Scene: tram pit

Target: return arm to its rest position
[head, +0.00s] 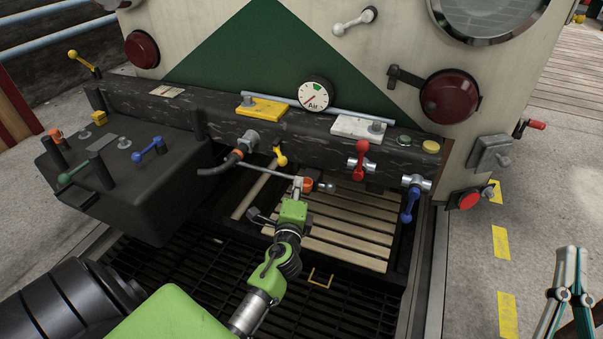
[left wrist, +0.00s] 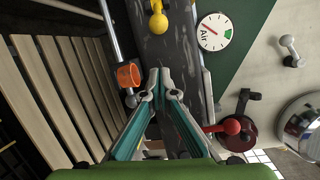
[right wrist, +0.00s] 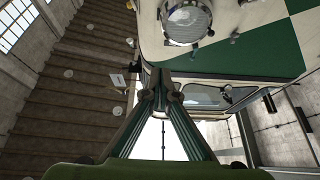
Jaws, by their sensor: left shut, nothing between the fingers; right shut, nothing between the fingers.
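My left gripper (head: 298,186) is shut and empty in the middle of the head view. It hangs over the wooden slats, in front of the dark beam, and looks close to the orange fitting (head: 308,184) on a rod. In the left wrist view its fingertips (left wrist: 164,82) are together, with the orange fitting (left wrist: 128,75) just left of them; contact cannot be told. My right gripper (head: 572,252) stands upright at the right edge of the head view, shut and empty. In the right wrist view its fingertips (right wrist: 161,83) are together, before the tram front and hall wall.
The dark beam (head: 220,119) carries a red lever (head: 361,150), a blue lever (head: 409,205) and a yellow lever (head: 281,155). The air gauge (head: 315,94) sits above. A black control box (head: 125,175) stands left. Wooden slats (head: 335,232) lie below.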

